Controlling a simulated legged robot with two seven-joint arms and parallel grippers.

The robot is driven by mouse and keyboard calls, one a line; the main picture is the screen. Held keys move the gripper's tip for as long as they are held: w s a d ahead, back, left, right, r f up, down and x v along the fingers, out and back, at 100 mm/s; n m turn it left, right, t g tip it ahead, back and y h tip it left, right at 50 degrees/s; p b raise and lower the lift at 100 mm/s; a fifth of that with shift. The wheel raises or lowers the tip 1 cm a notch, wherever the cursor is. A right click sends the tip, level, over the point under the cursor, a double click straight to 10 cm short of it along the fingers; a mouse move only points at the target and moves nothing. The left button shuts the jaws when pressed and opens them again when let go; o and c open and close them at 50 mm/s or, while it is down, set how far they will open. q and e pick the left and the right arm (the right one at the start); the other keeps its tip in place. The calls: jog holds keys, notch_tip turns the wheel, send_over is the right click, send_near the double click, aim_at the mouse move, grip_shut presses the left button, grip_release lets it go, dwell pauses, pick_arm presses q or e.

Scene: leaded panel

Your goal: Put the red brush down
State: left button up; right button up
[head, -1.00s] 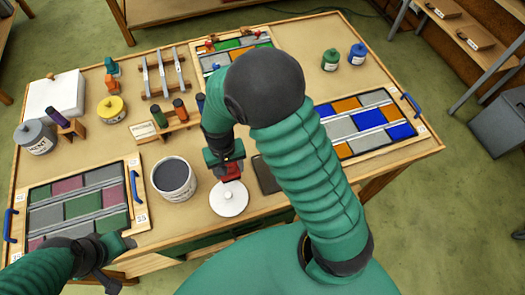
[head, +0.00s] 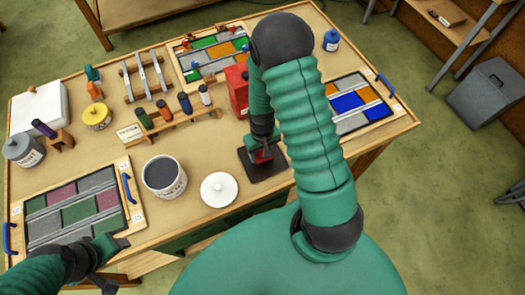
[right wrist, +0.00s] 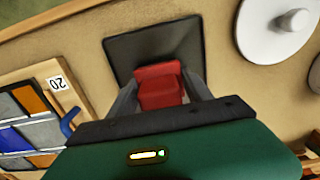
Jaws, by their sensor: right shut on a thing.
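The red brush (head: 262,156) is in my right gripper (head: 262,150), which is shut on it. In the right wrist view the red brush (right wrist: 160,86) sits between the two fingers. A dark square mat (head: 262,173) lies under it on the table, and the mat (right wrist: 150,48) also shows in the right wrist view. The brush overlaps the mat's near part there; I cannot tell whether they touch. My left gripper (head: 118,258) is by the left panel at the table's front; its finger opening is unclear.
A white lid with a knob (head: 220,187) lies left of the mat, beside an open tub of dark stuff (head: 164,177). A red box (head: 237,88) stands behind the mat. A leaded panel in a frame (head: 385,118) is at the right.

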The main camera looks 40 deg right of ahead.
jog(key=shift+w+a, duration=0.1)
jog(key=o, duration=1.1)
jog(key=shift+f, duration=0.1)
jog(key=shift+c, duration=0.2)
jog(key=o, duration=0.4)
jog(key=shift+d, duration=0.2)
